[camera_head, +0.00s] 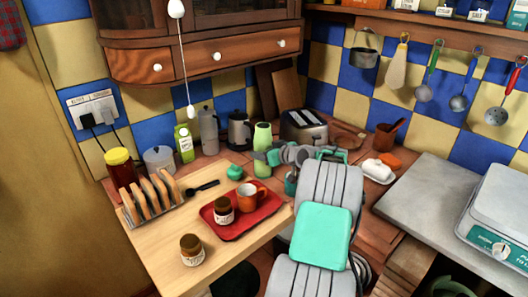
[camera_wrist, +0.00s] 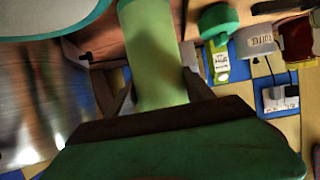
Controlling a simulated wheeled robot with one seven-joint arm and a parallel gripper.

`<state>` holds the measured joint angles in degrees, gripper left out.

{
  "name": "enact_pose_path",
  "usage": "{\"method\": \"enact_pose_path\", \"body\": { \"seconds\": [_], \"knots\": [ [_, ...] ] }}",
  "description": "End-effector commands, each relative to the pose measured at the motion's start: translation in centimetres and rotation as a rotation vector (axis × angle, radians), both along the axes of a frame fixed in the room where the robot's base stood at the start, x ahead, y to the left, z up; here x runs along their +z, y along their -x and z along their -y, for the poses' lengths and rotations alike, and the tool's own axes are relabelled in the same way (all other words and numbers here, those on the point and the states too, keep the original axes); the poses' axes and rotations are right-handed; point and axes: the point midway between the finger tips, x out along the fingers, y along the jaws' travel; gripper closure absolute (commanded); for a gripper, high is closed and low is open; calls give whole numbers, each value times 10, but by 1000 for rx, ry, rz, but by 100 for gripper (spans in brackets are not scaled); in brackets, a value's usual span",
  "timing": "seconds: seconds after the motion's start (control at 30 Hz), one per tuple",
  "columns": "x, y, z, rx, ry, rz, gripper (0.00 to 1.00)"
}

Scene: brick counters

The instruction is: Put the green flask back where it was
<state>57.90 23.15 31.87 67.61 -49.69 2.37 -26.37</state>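The light green flask (camera_head: 262,142) stands upright in the head view, near the back counter, left of the toaster. In the wrist view the green flask (camera_wrist: 151,55) fills the space between my two fingers. I cannot tell whether the flask's base touches the counter.
A grey kettle (camera_head: 239,130), a toaster (camera_head: 304,128) and a green-white carton (camera_head: 184,143) stand nearby. A teal lid-like object (camera_head: 235,172) lies left of the flask. A butter dish (camera_head: 378,173) is right.

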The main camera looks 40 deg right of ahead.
Motion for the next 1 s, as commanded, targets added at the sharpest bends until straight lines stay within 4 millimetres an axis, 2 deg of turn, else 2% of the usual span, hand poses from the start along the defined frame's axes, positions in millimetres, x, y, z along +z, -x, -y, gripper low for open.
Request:
{"method": "enact_pose_path", "body": {
  "seconds": [0.03, 0.2, 0.53, 0.67, 0.9, 1.0],
  "knots": [
    [1, 0, 0, 0, 0, 0, 34],
    [1, 0, 0, 0, 0, 0, 20],
    [7, 1, 0, 0, 0, 0, 20],
    [13, 23, 1, -5, 2, 2, 20],
    [36, 81, -2, -5, 2, 1, 20],
    [43, 99, -3, -4, 1, 0, 20]
  ]
}}
